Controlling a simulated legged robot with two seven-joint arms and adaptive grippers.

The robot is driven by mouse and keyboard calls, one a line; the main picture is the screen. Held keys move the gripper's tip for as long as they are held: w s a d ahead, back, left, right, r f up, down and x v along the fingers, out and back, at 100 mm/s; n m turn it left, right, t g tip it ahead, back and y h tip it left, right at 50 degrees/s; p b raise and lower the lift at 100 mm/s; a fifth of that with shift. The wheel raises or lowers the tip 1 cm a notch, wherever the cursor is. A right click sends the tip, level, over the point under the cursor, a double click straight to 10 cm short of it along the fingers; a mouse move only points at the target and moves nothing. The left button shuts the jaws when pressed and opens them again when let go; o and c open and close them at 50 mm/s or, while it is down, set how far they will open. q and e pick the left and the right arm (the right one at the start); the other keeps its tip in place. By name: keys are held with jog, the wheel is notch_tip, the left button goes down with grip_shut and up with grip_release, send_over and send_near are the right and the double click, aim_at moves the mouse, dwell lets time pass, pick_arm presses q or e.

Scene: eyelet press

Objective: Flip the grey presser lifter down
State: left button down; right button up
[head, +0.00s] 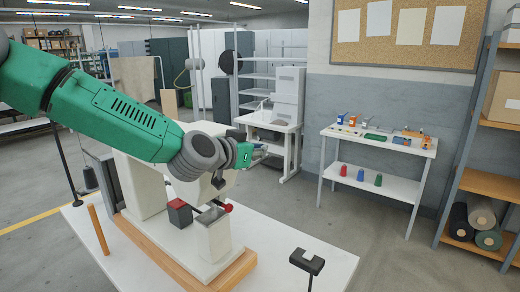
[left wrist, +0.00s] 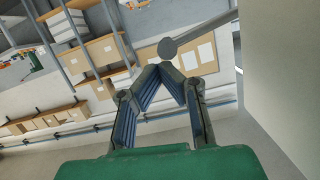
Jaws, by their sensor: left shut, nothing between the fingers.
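The white machine (head: 143,185) stands on a wooden base on the white table. My green left arm reaches across it, and my left gripper (head: 262,153) is beyond the machine's head, small and partly hidden by the wrist. In the left wrist view my left gripper (left wrist: 167,72) has its fingertips together with nothing between them. A grey lever with a round end, which looks like the presser lifter (left wrist: 198,35), slopes up to the right just past the fingertips. I cannot tell whether they touch. In the head view the lifter cannot be made out. My right gripper is not in view.
A pale machine wall (left wrist: 285,70) fills the right of the left wrist view. A side table (head: 380,142) with small parts stands at the back right.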

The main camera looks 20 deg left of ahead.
pick_arm(q)
jog(key=shift+a+f+m, duration=0.3)
jog(key=shift+a+f, duration=0.15)
jog(key=shift+a, duration=0.2)
jog(key=shift+s+a+f+m+y+b, duration=0.1)
jog(key=shift+a+f+m+y+b, duration=0.2)
jog(key=shift+f+m+b, duration=0.15)
jog(key=shift+d+f+m+b, duration=0.35)
jog(key=shift+d+f+m, duration=0.15)
jog(key=shift+m, duration=0.05)
jog(key=shift+s+d+f+m+t+y+b, duration=0.1)
jog(key=shift+d+f+m+t+y+b, duration=0.15)
jog(key=shift+f+m+y+b, duration=0.25)
jog(key=shift+d+f+m+t+y+b, duration=0.1)
jog(key=shift+f+m+t+y+b, duration=0.25)
jog(key=shift+f+m, duration=0.3)
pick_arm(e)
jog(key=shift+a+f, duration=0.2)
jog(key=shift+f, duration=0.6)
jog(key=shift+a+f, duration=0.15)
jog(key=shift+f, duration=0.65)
